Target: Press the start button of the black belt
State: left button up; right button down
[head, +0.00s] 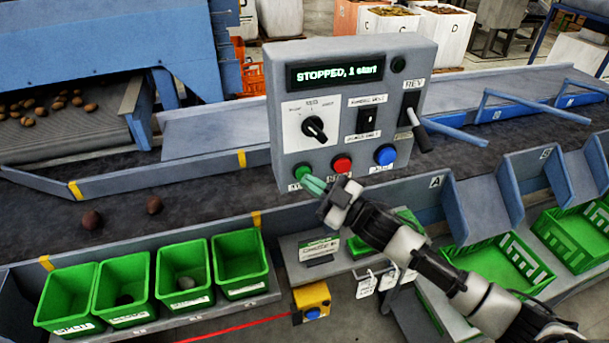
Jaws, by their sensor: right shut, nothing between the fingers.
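A grey control box (350,75) stands in front of the black belt (200,208). Its display (335,74) reads "STOPPED, 1 start". A green button (302,172) sits at the lower left of its face, beside a red button (342,163) and a blue button (385,155). My right gripper (314,186) is shut and empty, its green fingertips at the green button's lower right edge. Whether they touch the button I cannot tell. The label under the green button is partly hidden by the fingers. My left gripper is not in view.
Two dark potatoes (154,205) lie on the belt. Several green bins (240,262) stand at the front left. A yellow box with a blue button (311,300) is below the control box. A black lever (417,130) sticks out at the box's right. Green crates (500,262) stand at right.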

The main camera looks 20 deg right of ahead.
jog(key=shift+w, duration=0.5)
dwell(0.6)
jog(key=shift+s, duration=0.95)
jog(key=shift+p, duration=0.3)
